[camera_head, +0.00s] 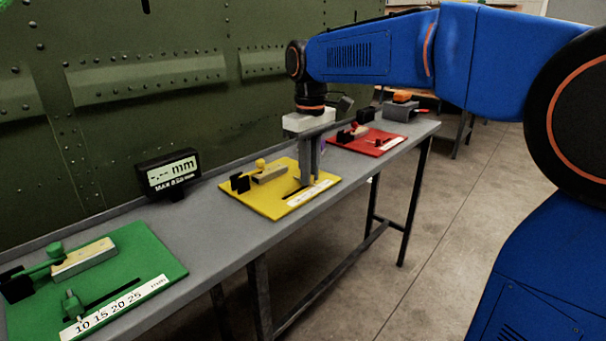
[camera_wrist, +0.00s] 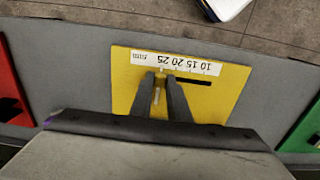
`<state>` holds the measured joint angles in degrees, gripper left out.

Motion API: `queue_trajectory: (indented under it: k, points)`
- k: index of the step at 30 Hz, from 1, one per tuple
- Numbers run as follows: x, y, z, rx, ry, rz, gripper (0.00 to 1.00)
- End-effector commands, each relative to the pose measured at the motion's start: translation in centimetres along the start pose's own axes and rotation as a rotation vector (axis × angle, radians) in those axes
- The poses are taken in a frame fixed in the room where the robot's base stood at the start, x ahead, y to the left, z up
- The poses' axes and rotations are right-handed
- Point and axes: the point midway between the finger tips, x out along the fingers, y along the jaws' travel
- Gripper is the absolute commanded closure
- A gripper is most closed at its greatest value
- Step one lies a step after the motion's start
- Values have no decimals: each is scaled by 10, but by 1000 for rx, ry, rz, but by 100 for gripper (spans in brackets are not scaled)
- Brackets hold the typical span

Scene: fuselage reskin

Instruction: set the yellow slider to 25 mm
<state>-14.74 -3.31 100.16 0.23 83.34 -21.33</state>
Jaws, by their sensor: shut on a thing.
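The yellow board (camera_head: 262,201) lies on the grey bench, with a slot and a scale strip marked 10 15 20 25 mm. In the wrist view the yellow board (camera_wrist: 232,92) shows its scale strip (camera_wrist: 190,64) upside down. My gripper (camera_head: 307,180) reaches down to the slot. In the wrist view my gripper (camera_wrist: 165,78) is shut on the yellow slider (camera_wrist: 160,82), of which only a little shows between the fingers. The slider stands near the 25 mark, at the slot's left end in that view. Its exact reading cannot be told.
A green board (camera_head: 140,259) lies at the near left and a red board (camera_head: 378,148) beyond the yellow one. A green riveted panel (camera_head: 130,100) rises along the bench's back.

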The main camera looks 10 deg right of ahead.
Motion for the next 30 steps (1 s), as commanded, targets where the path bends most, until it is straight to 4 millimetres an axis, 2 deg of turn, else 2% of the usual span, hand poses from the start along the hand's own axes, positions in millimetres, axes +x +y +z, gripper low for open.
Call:
queue_trajectory:
  k: [6,7,9,20,25,30]
  points:
    - [-1,4,0,2,3,9,100]
    - [-1,4,0,2,3,9,80]
    - [-1,4,-1,2,3,9,66]
    - [-4,2,0,1,3,6,66]
    - [-23,2,-1,1,4,7,66]
    - [-56,3,-1,1,5,7,66]
